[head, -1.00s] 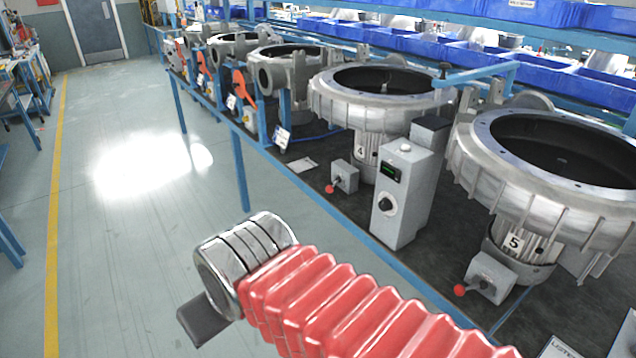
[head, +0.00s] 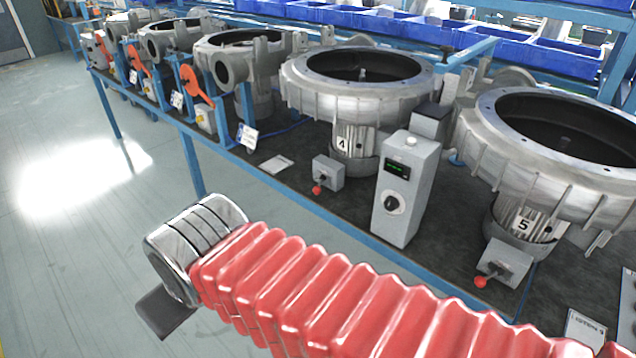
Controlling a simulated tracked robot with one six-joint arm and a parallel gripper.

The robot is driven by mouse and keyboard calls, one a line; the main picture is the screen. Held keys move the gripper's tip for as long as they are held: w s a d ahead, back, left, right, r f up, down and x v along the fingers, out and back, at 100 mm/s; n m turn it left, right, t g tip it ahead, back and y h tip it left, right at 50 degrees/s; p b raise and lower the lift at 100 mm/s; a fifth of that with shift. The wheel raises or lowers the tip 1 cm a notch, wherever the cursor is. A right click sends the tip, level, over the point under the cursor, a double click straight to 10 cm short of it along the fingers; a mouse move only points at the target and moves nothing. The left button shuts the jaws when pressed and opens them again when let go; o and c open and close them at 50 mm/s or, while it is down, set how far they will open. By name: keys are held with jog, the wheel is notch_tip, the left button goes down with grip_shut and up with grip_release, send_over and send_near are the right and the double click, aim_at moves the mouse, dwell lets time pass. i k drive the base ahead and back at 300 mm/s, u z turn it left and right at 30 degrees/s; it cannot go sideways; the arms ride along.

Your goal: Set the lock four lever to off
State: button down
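The blower marked 4 (head: 358,90) stands on the bench, with a small grey box (head: 329,172) at its foot. A short lever with a red ball knob (head: 317,189) sticks out of the box's front and points down toward the bench's front edge. I cannot read any off marking there. My arm, in a red bellows sleeve, crosses the lower part of the head view. A dark part of my gripper (head: 167,313) shows below the metal wrist at lower left, in front of the bench and apart from the lever. Its fingers cannot be made out.
A grey control box (head: 405,190) with a black dial stands right of the lever. The blower marked 5 (head: 550,150) has a similar red-knobbed lever (head: 481,281). Orange handles (head: 195,85) line the bench at left. A blue rail (head: 300,205) edges the bench; the floor at left is clear.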

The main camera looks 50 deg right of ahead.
aim_at(317, 189)
jog(key=z, duration=0.3)
jog(key=i, duration=0.7)
jog(key=z, duration=0.75)
jog(key=i, duration=0.65)
jog(key=z, duration=0.4)
